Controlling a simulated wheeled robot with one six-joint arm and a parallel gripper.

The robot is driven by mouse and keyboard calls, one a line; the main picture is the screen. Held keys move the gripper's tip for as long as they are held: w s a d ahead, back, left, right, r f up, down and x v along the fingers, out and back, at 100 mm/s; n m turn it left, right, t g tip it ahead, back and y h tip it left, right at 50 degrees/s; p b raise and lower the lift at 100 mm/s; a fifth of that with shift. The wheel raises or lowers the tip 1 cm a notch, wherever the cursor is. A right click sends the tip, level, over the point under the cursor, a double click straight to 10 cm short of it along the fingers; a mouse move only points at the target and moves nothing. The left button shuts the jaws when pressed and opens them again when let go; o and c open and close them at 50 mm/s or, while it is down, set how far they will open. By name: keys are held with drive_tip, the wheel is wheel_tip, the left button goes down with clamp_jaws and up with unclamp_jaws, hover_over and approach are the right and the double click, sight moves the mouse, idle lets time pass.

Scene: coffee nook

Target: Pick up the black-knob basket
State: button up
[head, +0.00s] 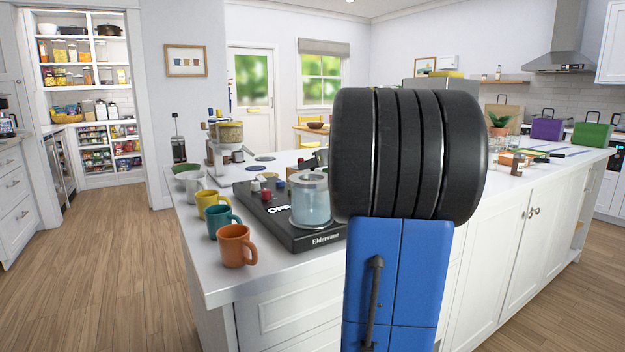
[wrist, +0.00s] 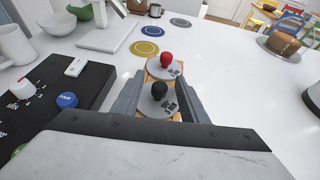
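The black-knob basket (wrist: 158,103) shows in the wrist view as a grey disc with dark lettering and a round black knob, on a light wooden base. My gripper (wrist: 160,84) is open, with one finger on each side of this basket. The knob stands between the fingers; I cannot tell whether either finger touches the disc. A similar basket with a red knob (wrist: 166,66) stands just beyond it, past the fingertips. In the head view my arm hides the gripper, and I cannot make out either basket.
A black machine (head: 291,226) with coloured knobs and a glass jar (head: 310,199) stands on the white island; it is close left in the wrist view (wrist: 60,85). Orange (head: 236,246), teal (head: 223,221) and yellow mugs (head: 213,205) line the left edge. Flat coasters (wrist: 144,48) lie beyond.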

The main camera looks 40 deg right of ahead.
clamp_jaws()
wheel_tip(320, 180, up, 10)
idle(0.6)
